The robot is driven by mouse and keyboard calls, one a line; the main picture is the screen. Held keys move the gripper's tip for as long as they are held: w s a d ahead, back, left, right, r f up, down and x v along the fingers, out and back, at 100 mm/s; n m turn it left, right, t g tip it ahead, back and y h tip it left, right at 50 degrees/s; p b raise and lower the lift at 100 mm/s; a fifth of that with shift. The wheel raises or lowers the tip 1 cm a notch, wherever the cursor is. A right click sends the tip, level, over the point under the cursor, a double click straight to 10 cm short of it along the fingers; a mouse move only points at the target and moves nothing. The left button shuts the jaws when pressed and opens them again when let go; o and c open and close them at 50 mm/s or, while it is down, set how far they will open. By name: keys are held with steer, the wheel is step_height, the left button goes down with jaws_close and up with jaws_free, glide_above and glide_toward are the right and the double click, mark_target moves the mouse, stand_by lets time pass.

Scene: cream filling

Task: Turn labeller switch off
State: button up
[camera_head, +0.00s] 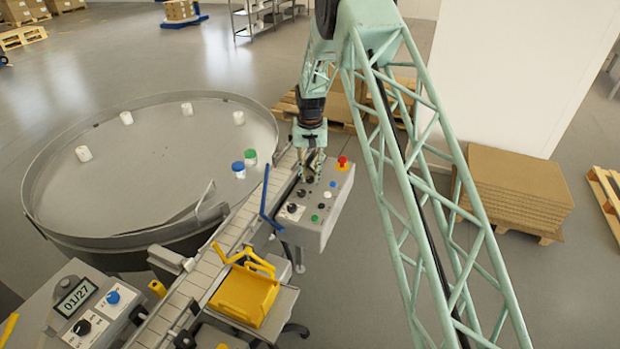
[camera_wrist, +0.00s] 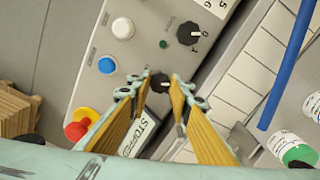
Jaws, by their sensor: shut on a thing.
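The grey control panel (camera_head: 318,220) stands beside the conveyor and also fills the upper middle of the wrist view (camera_wrist: 150,60). My gripper (camera_head: 309,176) reaches down onto it. In the wrist view my gripper (camera_wrist: 162,84) has its yellow-padded fingers closed around a small black rotary knob (camera_wrist: 160,82), with a light pointer line. A second black knob (camera_wrist: 188,33), marked 0 and 1, is apart from the fingers. I cannot read which knob is labelled for the labeller. A display reading "STOPPED" (camera_wrist: 138,136) is partly hidden by the left finger.
A red emergency stop (camera_head: 342,162), a blue button (camera_wrist: 106,65) and a white button (camera_wrist: 123,28) sit near my fingers. A blue rail (camera_head: 267,200) runs along the conveyor (camera_head: 205,265). The round table (camera_head: 130,190) holds several bottles. A yellow bin (camera_head: 245,296) is in front.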

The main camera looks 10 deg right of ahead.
mark_target(310, 178)
steer(key=shift+n, duration=0.3)
steer(key=o, duration=0.8)
steer(key=shift+o, duration=0.2)
steer(key=shift+r, duration=0.1)
step_height(310, 178, up, 12)
stand_by(0.5)
stand_by(0.4)
